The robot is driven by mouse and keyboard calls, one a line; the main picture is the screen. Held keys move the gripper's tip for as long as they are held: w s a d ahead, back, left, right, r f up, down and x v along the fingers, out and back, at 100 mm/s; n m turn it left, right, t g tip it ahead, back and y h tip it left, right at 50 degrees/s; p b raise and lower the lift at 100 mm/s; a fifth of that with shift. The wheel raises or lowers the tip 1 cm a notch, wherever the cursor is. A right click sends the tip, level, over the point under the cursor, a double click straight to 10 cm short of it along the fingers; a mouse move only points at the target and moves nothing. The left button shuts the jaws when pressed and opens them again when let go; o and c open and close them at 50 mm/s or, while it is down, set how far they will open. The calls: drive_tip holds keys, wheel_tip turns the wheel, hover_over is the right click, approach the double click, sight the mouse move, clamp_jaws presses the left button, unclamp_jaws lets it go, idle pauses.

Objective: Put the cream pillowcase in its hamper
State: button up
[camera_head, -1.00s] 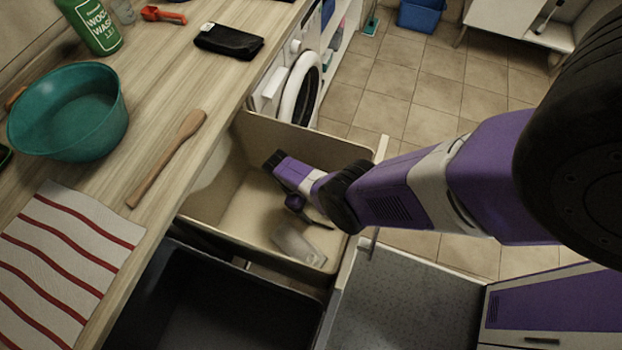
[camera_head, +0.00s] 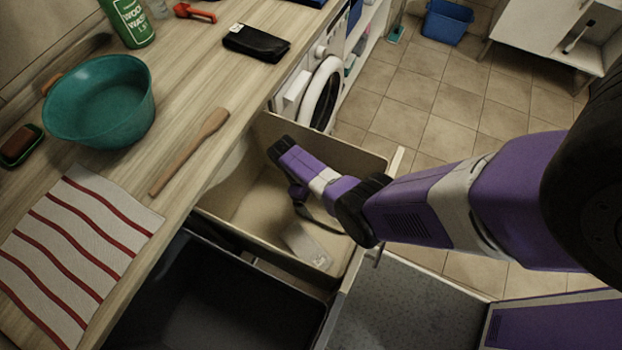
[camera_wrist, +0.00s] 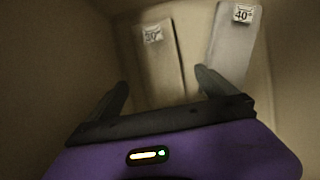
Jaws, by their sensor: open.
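A cream, open-topped hamper (camera_head: 228,205) is pulled out beside the counter. My gripper (camera_wrist: 160,86) reaches down into it with jaws open and nothing between them; in the head view, my gripper (camera_head: 312,208) partly shows inside the hamper. In the wrist view, a folded cream-beige cloth (camera_wrist: 161,75), which looks like the cream pillowcase, lies just beyond and between the fingertips, with a small blurred label. A paler grey-white folded cloth (camera_wrist: 231,55), labelled 40°, lies to its right. In the head view, one pale folded cloth (camera_head: 303,242) shows on the hamper floor; the other is not clear.
A dark, empty-looking hamper (camera_head: 170,285) stands in front of the cream one. The counter holds a teal basin (camera_head: 100,105), a wooden paddle (camera_head: 190,150), a striped cloth (camera_head: 75,250) and a black pouch (camera_head: 256,43). A washing machine (camera_head: 320,90) stands behind. Tiled floor is open to the right.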

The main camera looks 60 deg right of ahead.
drive_tip(key=v, duration=0.5)
drive_tip(key=shift+f, duration=0.1)
idle(0.5)
